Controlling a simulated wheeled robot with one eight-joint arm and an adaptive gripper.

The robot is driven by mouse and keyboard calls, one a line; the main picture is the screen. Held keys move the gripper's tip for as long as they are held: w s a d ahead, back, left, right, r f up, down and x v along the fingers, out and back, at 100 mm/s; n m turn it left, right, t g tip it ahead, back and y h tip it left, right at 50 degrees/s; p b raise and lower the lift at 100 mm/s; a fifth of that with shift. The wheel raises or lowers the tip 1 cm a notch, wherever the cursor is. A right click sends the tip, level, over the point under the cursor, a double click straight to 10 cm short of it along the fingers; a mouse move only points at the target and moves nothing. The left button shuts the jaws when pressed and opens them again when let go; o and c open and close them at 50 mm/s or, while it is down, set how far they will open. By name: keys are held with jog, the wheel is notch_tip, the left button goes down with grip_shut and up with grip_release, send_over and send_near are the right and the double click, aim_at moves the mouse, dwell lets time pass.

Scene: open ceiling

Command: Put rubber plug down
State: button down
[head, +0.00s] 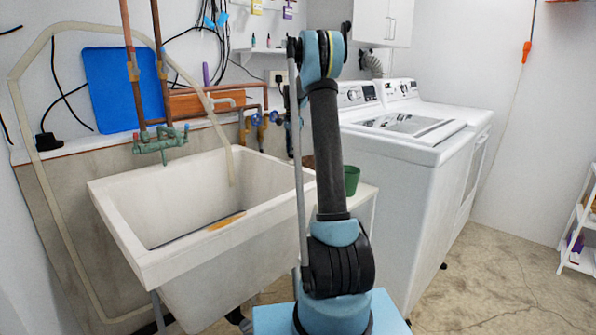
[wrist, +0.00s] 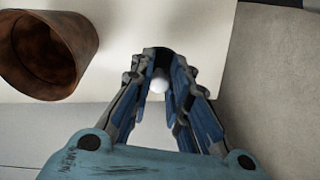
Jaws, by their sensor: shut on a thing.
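In the wrist view my gripper (wrist: 160,85) points away from the camera, its blue-and-grey fingers closed in around a small thing. That thing shows as a dark piece, which I take to be the rubber plug (wrist: 158,57), at the fingertips. A small white round part (wrist: 159,84) shows between the fingers; I cannot tell whether it belongs to the plug. The fingertips are over a pale flat surface (wrist: 115,65); I cannot tell whether the plug touches it. In the head view my arm hides the gripper and the plug.
A rusty brown pot (wrist: 55,50) is on the pale surface, left of my gripper. In the head view a green pot (head: 351,180) stands on a small white table (head: 366,193). A deep sink (head: 130,225) is on the left and a white washer (head: 390,170) on the right.

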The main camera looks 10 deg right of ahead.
jog(key=shift+a+f, duration=0.15)
jog(key=shift+f, duration=3.3)
jog(key=shift+f, duration=0.1)
jog(key=c, duration=1.5)
grip_release()
jog(key=shift+c, duration=0.2)
notch_tip(320, 180, up, 12)
jog(key=shift+r, duration=0.15)
